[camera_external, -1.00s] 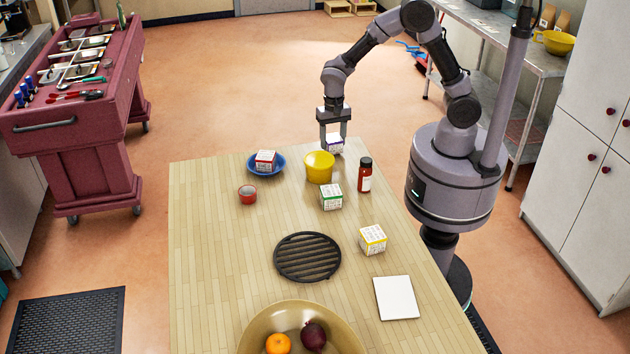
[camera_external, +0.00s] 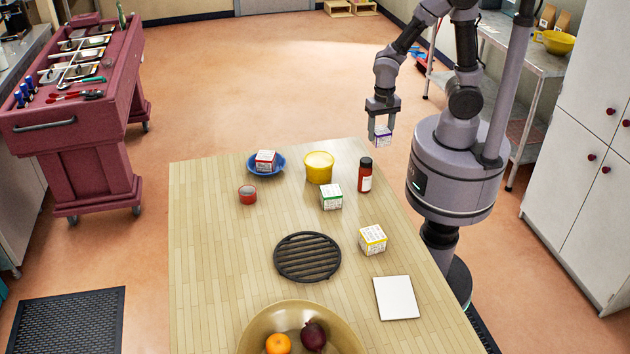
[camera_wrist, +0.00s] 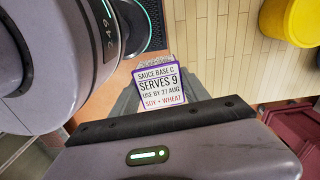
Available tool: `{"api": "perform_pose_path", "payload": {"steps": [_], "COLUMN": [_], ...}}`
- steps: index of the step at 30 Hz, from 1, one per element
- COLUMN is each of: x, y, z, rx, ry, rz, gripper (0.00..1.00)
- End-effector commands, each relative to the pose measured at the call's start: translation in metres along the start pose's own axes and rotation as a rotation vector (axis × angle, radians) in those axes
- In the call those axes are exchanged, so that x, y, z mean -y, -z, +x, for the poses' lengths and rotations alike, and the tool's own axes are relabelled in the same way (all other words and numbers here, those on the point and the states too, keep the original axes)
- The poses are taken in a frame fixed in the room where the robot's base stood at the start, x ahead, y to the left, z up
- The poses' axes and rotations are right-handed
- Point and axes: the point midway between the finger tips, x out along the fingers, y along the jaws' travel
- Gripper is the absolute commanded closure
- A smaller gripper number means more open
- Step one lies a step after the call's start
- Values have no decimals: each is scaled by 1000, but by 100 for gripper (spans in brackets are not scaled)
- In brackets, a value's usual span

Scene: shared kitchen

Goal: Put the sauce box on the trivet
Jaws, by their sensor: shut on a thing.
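My gripper (camera_external: 382,122) is shut on a small white box with purple edges (camera_external: 383,138), held in the air off the far right corner of the table. In the wrist view this box (camera_wrist: 159,84) reads "SAUCE BASE C", "SERVES 9", "SOY - WHEAT". The black round slatted trivet (camera_external: 308,257) lies empty on the table, nearer the camera. Similar boxes stand on the table: one with green edges (camera_external: 331,196), one with yellow edges (camera_external: 372,239), and one with red edges (camera_external: 265,160) in a blue bowl (camera_external: 281,166).
The table's left side is clear.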

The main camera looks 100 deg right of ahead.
Motion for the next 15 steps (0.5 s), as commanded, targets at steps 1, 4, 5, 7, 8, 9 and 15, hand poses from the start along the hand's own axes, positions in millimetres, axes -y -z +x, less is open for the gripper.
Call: {"api": "perform_pose_path", "payload": {"steps": [1,4,5,7,8,9,15], "x": [1,2,2,2,2,2,28], "y": [0,1,1,1,1,1,-13], "z": [-4,-25,-31,-47,-53,-61,-77], "rx": [-1,-4,-3,-3,-3,-3,0], "ry": [3,8,7,7,6,7,1], "rz": [1,0,1,0,1,1,3], "gripper": [94,94,94,94,94,94,94]}}
